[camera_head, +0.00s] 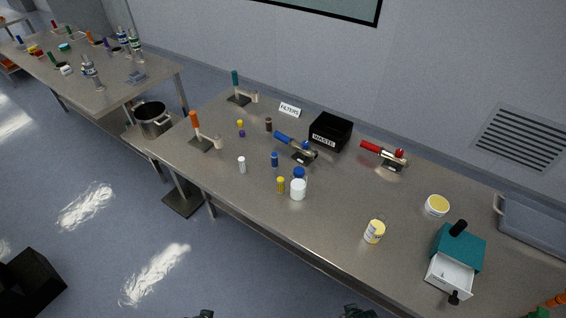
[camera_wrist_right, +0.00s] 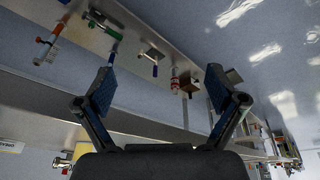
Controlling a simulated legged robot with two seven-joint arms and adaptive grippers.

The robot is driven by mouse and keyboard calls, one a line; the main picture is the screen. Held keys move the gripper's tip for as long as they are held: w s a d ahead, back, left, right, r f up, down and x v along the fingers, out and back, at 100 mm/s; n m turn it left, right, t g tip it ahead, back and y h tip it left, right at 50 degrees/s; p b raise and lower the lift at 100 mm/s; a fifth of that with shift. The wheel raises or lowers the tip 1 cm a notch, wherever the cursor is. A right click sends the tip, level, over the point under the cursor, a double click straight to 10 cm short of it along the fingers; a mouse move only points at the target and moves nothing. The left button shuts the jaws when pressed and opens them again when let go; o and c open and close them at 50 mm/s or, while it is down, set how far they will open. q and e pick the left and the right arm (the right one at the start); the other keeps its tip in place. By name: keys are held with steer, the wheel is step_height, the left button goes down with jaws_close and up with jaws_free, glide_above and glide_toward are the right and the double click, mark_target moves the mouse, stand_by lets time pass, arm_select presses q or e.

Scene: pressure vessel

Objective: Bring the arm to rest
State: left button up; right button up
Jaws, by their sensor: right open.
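My right gripper (camera_wrist_right: 160,84) is open in the right wrist view, with its two fingers wide apart and nothing between them. In the head view only a dark tip of my right gripper (camera_head: 361,311) shows at the bottom edge, in front of the near table edge. A dark tip of my left gripper (camera_head: 201,314) shows at the bottom edge further left; its jaws are cut off. Neither visible gripper part touches anything on the steel table (camera_head: 330,215).
On the table stand a black WASTE bin (camera_head: 331,132), a teal box with an open white drawer (camera_head: 449,274), a yellow-labelled tub (camera_head: 374,231), a white jar (camera_head: 298,190) and red-handled (camera_head: 382,153) and blue-handled (camera_head: 294,146) valves. A grey tray (camera_head: 531,222) lies at right. Floor in front is clear.

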arm_select(q)
step_height(320, 180, down, 24)
steer(key=s+g+b, duration=0.1)
steer(key=s+b, duration=0.1)
arm_select(e)
step_height(320, 180, down, 24)
steer(key=s+g, duration=0.1)
steer(key=s, duration=0.1)
arm_select(q)
steer(key=s+a+f+g+b, duration=0.1)
steer(key=s+a+f, duration=0.2)
steer(key=s+f, duration=1.5)
steer(key=shift+f, duration=0.15)
arm_select(e)
steer(key=s+d+f, duration=0.1)
steer(key=s+f, duration=0.8)
steer(key=s+d+f+g, duration=0.1)
steer(key=s+d+f, duration=0.1)
steer(key=s+f, duration=0.7)
steer(key=shift+d+f, duration=0.2)
steer(key=shift+d, duration=0.05)
